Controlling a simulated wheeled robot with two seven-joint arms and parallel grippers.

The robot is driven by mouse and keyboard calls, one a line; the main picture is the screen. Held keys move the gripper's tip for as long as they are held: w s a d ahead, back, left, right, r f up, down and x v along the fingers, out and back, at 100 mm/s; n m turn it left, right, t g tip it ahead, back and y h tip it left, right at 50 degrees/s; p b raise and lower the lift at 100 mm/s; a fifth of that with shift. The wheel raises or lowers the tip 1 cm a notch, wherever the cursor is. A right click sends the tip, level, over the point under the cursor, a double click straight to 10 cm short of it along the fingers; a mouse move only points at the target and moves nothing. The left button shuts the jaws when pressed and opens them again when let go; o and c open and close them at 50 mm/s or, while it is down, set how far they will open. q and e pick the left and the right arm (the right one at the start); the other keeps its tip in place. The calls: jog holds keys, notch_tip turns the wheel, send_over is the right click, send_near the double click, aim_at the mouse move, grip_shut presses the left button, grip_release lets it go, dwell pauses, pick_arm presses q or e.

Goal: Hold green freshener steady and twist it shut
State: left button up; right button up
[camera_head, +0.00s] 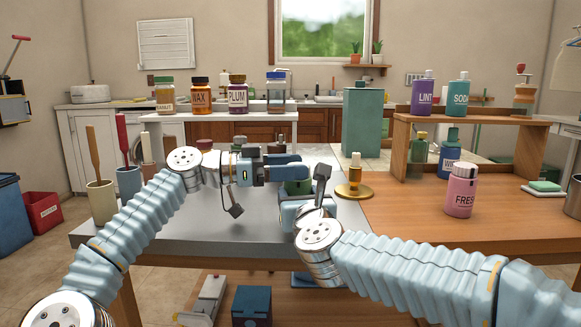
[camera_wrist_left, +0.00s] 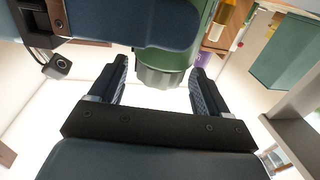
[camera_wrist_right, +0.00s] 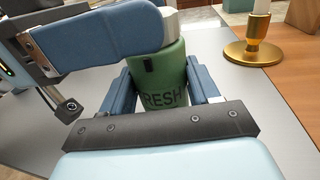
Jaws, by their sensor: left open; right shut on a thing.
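The green freshener (camera_wrist_right: 160,82) is a green jar with dark lettering and a pale grey cap. It stands upright over the grey part of the table; in the head view only a green part (camera_head: 298,187) shows between my grippers. My right gripper (camera_wrist_right: 160,80) is shut on the jar's body, one finger on each side. My left gripper (camera_head: 296,166) is above it at cap height. In the left wrist view the cap (camera_wrist_left: 162,76) lies between the left gripper's spread fingers (camera_wrist_left: 158,78), with gaps visible on both sides.
A pink FRESH jar (camera_head: 460,192) stands farther right on the wooden table. A wooden shelf (camera_head: 470,118) with bottles is behind it. Tool holders (camera_head: 101,197) stand at the left.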

pick_arm(q)
jog(key=s+a, duration=0.1)
jog(key=a, duration=1.1)
jog(key=shift+s, duration=0.3)
jog(key=s+d+n+t+y, duration=0.5)
jog(key=s+n+t, duration=0.15)
jog(key=t, duration=0.35)
jog(key=shift+n, duration=0.35)
jog(key=x, duration=1.2)
jog(key=shift+r, duration=0.1)
